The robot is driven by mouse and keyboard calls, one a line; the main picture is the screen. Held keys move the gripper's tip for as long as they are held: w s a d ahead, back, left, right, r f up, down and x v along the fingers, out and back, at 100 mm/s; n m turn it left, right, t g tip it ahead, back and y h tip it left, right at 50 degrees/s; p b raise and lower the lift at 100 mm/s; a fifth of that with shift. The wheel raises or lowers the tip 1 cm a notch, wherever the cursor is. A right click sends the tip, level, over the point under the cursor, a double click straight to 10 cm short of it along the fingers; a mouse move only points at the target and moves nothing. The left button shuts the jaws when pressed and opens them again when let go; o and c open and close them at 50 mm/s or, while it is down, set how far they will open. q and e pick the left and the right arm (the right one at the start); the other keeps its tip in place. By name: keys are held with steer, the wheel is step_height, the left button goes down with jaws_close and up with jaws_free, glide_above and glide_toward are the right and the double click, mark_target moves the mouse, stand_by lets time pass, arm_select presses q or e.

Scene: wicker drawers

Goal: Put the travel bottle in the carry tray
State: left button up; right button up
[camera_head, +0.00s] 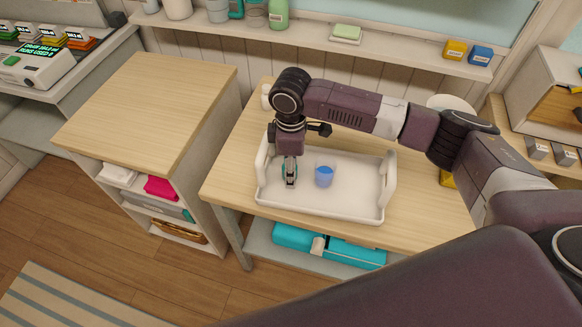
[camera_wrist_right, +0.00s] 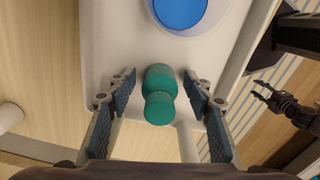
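The white carry tray (camera_head: 345,205) with raised end handles stands on the wooden table. The teal travel bottle (camera_wrist_right: 159,80) appears upright over the tray's floor, near its left end; in the head view it is mostly hidden behind my right gripper (camera_head: 290,180). In the right wrist view, the fingers of my right gripper (camera_wrist_right: 160,88) are spread on both sides of the bottle, with gaps. My left gripper (camera_wrist_right: 262,90) shows small at the right of the wrist view, fingers apart and empty, away from the tray.
A wooden-topped cabinet (camera_head: 150,105) stands left of the table, across a narrow gap. A wall shelf (camera_head: 395,50) behind carries bottles, a soap dish and small boxes. A teal case (camera_head: 330,246) lies on the shelf below the table. The table's front left is bare.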

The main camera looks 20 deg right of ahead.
steer(key=shift+r, duration=0.1)
step_height(320, 180, up, 12)
steer(key=shift+r+b, duration=0.1)
steer(key=shift+b, duration=0.45)
stand_by(0.4)
